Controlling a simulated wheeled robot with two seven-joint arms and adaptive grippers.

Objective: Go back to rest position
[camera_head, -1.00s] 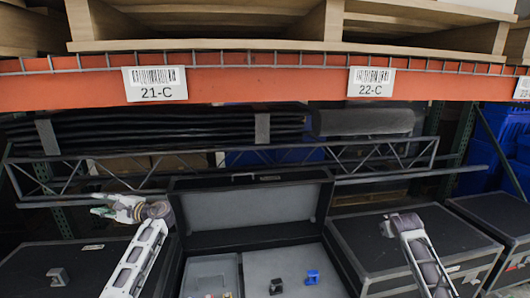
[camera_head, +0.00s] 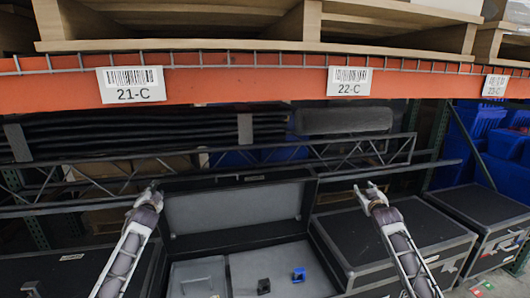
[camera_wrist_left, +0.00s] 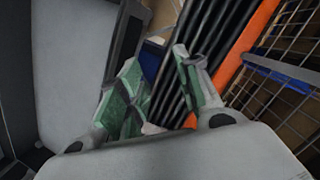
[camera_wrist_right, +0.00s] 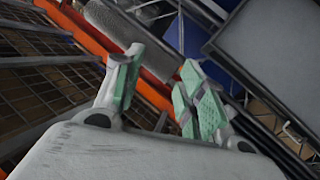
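My left gripper (camera_head: 149,189) is raised in front of the left edge of the open case's lid in the head view. In the left wrist view its green-padded fingers (camera_wrist_left: 160,88) stand apart with nothing between them. My right gripper (camera_head: 369,190) is raised over the closed case to the right of the open one. In the right wrist view its fingers (camera_wrist_right: 157,80) are also apart and empty. The open black case (camera_head: 311,248) has a grey-lined interior and an upright lid (camera_head: 235,215). A small black item (camera_head: 263,286) and a blue item (camera_head: 298,274) lie inside it.
Closed black cases stand to the left (camera_head: 75,272) and right (camera_head: 430,229), with another at the far right (camera_head: 490,222). An orange shelf beam (camera_head: 240,84) with labels 21-C and 22-C crosses above. Blue crates (camera_head: 478,125) are at the right.

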